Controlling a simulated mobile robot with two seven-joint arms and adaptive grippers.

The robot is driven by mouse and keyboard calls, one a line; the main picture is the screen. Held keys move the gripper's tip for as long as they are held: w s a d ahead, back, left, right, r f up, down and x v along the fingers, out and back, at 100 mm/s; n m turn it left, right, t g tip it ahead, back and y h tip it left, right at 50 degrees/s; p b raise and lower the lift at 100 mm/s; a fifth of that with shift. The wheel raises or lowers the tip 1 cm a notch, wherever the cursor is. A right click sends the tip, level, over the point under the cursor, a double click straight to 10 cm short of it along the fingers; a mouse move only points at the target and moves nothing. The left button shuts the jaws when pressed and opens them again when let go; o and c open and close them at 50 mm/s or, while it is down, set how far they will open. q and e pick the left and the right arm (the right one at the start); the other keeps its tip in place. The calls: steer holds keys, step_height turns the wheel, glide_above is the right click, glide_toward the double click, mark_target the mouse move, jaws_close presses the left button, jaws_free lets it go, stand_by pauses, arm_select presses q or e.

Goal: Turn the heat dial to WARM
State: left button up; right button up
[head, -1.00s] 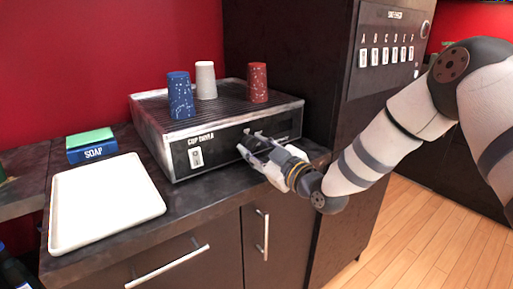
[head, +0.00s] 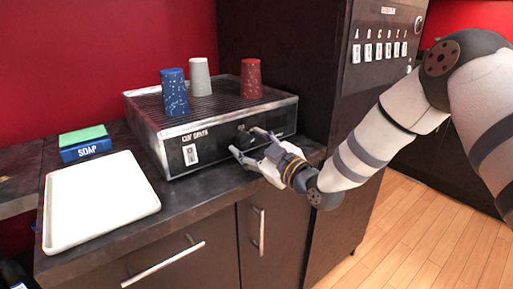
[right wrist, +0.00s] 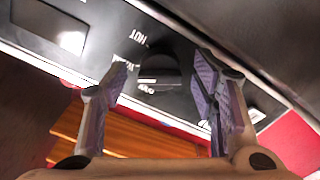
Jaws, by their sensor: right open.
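The dark heat dial (head: 243,136) sits on the front panel of the cup dryer (head: 180,133), right of its lettering. My right gripper (head: 246,143) is open in front of the dial, one finger lower left of it and one upper right. In the right wrist view the round dial (right wrist: 160,70) shows between the two spread fingers (right wrist: 163,82), with a gap on either side. The label HOT (right wrist: 138,37) reads upside down beside it; other white labels near the dial are partly hidden or blurred. I cannot tell which label the dial points to. My left gripper is not in view.
A blue cup (head: 174,93), a white cup (head: 200,77) and a red cup (head: 250,78) stand upside down on the dryer's top. A white switch (head: 190,154) is on its front. A white tray (head: 98,203) and a soap box (head: 86,146) lie to the left.

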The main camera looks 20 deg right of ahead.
steer(key=v, duration=1.1)
steer(key=shift+s, duration=0.3)
steer(key=shift+d, duration=0.1)
steer(key=s+f+m+g+h, duration=0.1)
steer(key=s+f+m+g, duration=0.2)
steer(key=f, duration=0.4)
steer(key=s+a+f+g+h, duration=0.1)
steer(key=s+f+g, duration=0.2)
steer(key=s+f, duration=0.3)
steer(key=s+f+m+g+h, duration=0.1)
steer(key=s+f+m+g, duration=0.15)
steer(key=f, duration=0.65)
steer(key=s+f+m+g+h, duration=0.1)
steer(key=s+f+g, duration=0.2)
steer(key=s, duration=0.6)
steer(key=s+d+f+m+g+h, duration=0.1)
steer(key=s+f+m+g, duration=0.1)
steer(key=s, duration=0.7)
steer(key=s+d+f+m+g+h, duration=0.1)
steer(key=s+f+m+g, duration=0.1)
steer(key=s+f+g, duration=0.3)
steer(key=s, duration=0.4)
steer(key=shift+d, duration=0.1)
